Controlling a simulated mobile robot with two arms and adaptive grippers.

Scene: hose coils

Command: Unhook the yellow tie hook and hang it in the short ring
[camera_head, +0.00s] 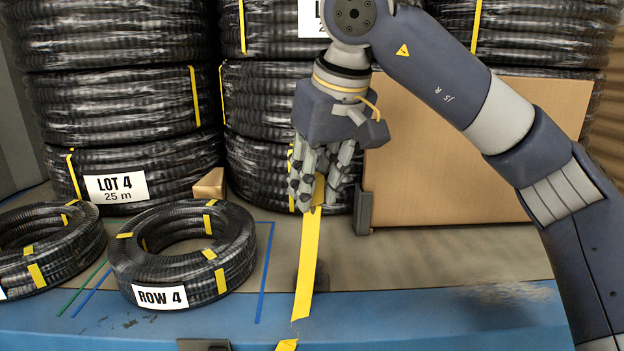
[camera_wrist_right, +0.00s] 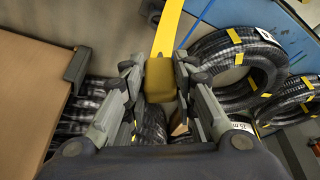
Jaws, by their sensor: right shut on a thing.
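The yellow tie (camera_head: 309,255) is a flat strap running from my right gripper (camera_head: 322,203) down toward the front edge of the platform. A separate yellow piece (camera_head: 287,345) shows below its lower end, at the bottom of the head view. My right gripper points down and is shut on the yellow tie hook, which shows in the right wrist view as a yellow-brown block (camera_wrist_right: 160,80) between the fingertips. The strap also runs up from it in that view (camera_wrist_right: 168,30). I cannot make out the short ring. My left gripper is out of view.
Tall stacks of black hose coils (camera_head: 130,165) stand behind. A loose coil labelled ROW 4 (camera_head: 160,297) and another coil (camera_head: 45,250) lie on the left. A brown board (camera_head: 450,160) leans behind, with a dark bracket (camera_head: 363,212) at its left edge. The right front is clear.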

